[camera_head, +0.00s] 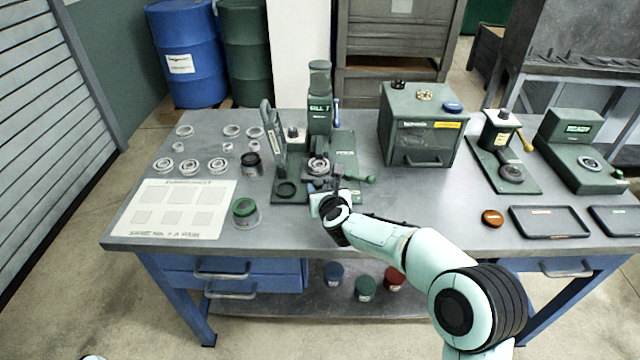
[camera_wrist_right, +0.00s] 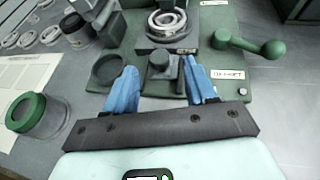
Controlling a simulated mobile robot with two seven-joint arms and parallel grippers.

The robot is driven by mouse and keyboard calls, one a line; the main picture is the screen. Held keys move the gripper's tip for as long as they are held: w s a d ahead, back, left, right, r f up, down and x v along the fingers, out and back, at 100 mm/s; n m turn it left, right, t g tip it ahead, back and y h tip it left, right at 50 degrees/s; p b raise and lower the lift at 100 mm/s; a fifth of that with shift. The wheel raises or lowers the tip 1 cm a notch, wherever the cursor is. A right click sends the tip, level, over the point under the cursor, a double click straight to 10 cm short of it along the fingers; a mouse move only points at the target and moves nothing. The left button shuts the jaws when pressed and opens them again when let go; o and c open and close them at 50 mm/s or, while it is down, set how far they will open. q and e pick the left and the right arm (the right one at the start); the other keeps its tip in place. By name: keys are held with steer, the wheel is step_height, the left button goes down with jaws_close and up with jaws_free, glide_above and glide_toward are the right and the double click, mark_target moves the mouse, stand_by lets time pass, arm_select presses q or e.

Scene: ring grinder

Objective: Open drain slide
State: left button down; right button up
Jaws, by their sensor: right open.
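The green ring grinder (camera_head: 319,115) stands at the back middle of the workbench, with a metal ring (camera_head: 318,166) seated on it. In the right wrist view, a small dark block with a round knob (camera_wrist_right: 159,60) sits in front of the ring (camera_wrist_right: 166,22); it looks like the drain slide. My right gripper (camera_head: 326,186) is at the front of the grinder base. In the wrist view its blue fingers (camera_wrist_right: 159,76) are open, one on each side of the knob block. I cannot tell whether they touch it. My left gripper is not in view.
A green ball-ended lever (camera_wrist_right: 250,45) is right of the fingers. A round dark recess (camera_wrist_right: 109,70) and a green-lidded jar (camera_wrist_right: 34,113) are left. Loose rings (camera_head: 189,167) and a pale sheet (camera_head: 172,210) lie left. A green box (camera_head: 421,130) stands right; bare bench lies before it.

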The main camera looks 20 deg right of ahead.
mark_target(319, 183)
steer(key=shift+p+x, duration=0.3)
steer(key=shift+x, duration=1.3)
